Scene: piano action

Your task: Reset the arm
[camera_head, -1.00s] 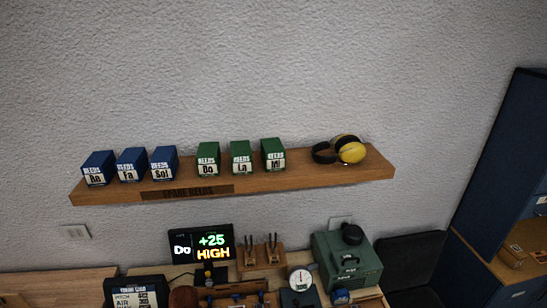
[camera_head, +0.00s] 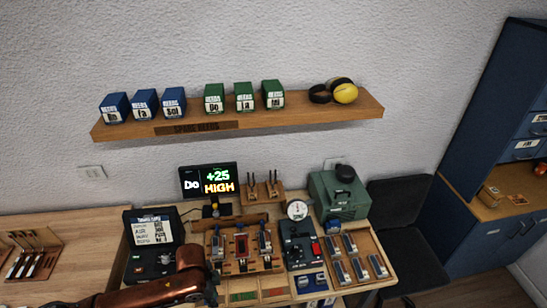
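My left arm comes in at the bottom left in the head view, a copper-brown link that ends in a rounded joint. My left gripper (camera_head: 209,294) is a dark shape below that joint, at the bottom edge of the picture. Its fingers are not clear, so I cannot tell if it is open or shut, or if it holds anything. It is in front of the workbench (camera_head: 80,226), near the lower left of a wooden reed fixture (camera_head: 241,245). My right gripper is not in view.
A tuner screen (camera_head: 208,181) reads Do +25 HIGH. An open black case (camera_head: 153,232), a dial gauge (camera_head: 297,210), a green machine (camera_head: 339,196) and a tray of reed parts (camera_head: 356,258) crowd the bench. A shelf (camera_head: 300,114) with reed boxes hangs above.

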